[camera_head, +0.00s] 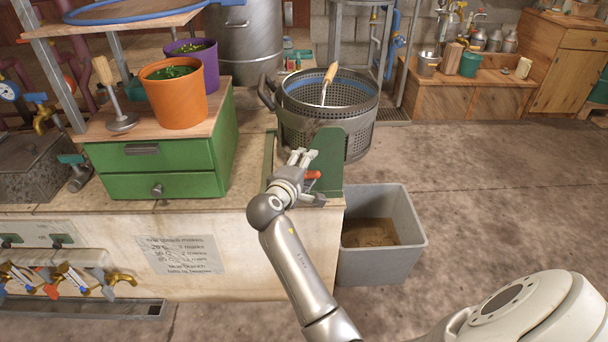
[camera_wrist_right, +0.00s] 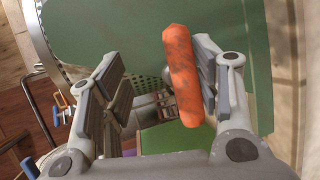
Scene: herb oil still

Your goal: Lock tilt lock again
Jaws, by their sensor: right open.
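The tilt lock appears as an orange-red handle (camera_head: 313,175) at the green bracket plate (camera_head: 329,153), beside the perforated metal basket (camera_head: 352,138). The basket stands upright. My right gripper (camera_head: 300,156) is in front of the green plate, at the handle. In the right wrist view my gripper (camera_wrist_right: 157,66) is open, and the worn orange handle (camera_wrist_right: 183,78) lies between its fingers, close to the right finger. I cannot tell whether they touch. The green plate (camera_wrist_right: 145,28) is behind it. The lock's catch is hidden. My left gripper is not in view.
A wooden-handled tool (camera_head: 328,80) sits in the basket. A green drawer box (camera_head: 160,160) carries an orange pot (camera_head: 172,97) and a purple pot (camera_head: 200,62) to the left. A grey bin (camera_head: 385,265) stands below on the floor. The floor to the right is clear.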

